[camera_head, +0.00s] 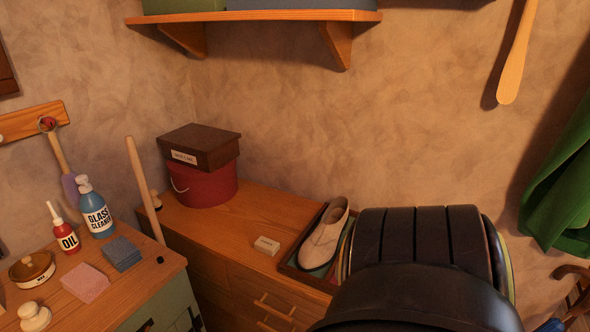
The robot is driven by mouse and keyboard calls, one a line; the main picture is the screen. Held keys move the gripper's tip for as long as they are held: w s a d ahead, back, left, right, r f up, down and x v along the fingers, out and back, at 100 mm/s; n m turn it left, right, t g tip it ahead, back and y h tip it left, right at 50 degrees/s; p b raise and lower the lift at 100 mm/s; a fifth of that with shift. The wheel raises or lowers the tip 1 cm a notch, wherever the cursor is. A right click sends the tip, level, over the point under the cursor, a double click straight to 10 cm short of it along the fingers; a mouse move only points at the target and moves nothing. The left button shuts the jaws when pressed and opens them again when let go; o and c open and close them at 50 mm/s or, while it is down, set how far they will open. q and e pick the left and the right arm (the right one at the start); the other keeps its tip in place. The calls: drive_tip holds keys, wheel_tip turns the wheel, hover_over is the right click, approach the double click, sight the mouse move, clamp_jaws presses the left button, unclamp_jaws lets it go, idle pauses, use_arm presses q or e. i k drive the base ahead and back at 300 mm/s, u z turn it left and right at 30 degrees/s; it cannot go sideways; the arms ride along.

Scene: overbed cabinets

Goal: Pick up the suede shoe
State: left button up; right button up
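A pale beige shoe (324,238), which looks like the suede shoe, sits in a shallow dark tray (308,275) with a greenish lining. The tray is at the right part of the wooden dresser top (252,212). The shoe's toe points toward the lower left and its opening faces up and back. A large black arm part of mine fills the lower right foreground, just right of the shoe in the picture, and hides the right side of the tray. Neither of my grippers' fingers can be seen.
A small pale block (267,245) lies left of the tray. A red round box (205,187) with a brown box (199,147) on it stands at the back left. A side table (150,275) holds bottles and sponges. A shelf (255,16) hangs above.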

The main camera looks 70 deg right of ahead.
sight(320, 248)
drive_tip(key=i, duration=0.2)
drive_tip(key=z, duration=1.1)
